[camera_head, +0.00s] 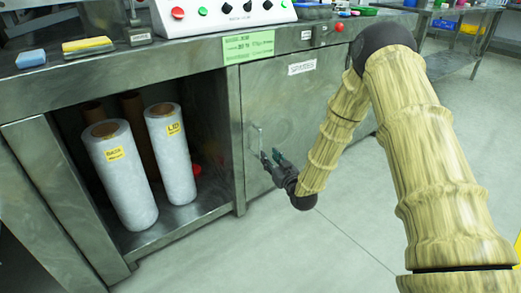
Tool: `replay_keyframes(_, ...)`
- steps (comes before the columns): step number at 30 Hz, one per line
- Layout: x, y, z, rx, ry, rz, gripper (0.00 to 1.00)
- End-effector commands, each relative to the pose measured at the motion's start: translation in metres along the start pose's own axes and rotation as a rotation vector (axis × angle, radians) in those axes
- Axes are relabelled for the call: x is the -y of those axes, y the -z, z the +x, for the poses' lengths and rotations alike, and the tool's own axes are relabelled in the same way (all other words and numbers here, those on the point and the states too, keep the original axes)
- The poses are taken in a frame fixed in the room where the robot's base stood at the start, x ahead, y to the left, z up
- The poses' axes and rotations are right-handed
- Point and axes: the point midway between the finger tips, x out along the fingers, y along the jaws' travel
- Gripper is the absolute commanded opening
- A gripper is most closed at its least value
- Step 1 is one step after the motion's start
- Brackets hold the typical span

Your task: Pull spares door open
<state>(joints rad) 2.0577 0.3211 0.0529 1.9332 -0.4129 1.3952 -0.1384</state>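The spares door (312,98) is a grey metal panel on the cabinet front, right of an open compartment. It looks shut. A thin pale handle (254,138) stands upright near the door's left edge. My gripper (271,157) is at the handle's lower end, just right of it. Its two dark fingertips look apart. I cannot tell whether a finger touches the handle. My arm hides the door's right part.
The open compartment holds two white labelled rolls (124,175) (171,152) and brown tubes behind them. A control box (225,12) with buttons and sponges (87,45) stand on the bench top. A green sign (248,47) hangs on its front edge. The floor (300,240) before the door is clear.

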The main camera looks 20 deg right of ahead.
Motion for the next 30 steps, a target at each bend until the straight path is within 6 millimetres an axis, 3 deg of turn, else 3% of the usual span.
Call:
replay_keyframes(15,0.0,-0.002,0.077,-0.002,0.0,-0.001,0.34)
replay_keyframes(21,0.0,-0.001,0.089,0.0,-0.001,0.0,0.34)
replay_keyframes(30,0.0,0.0,0.09,0.001,-0.001,0.0,0.34)
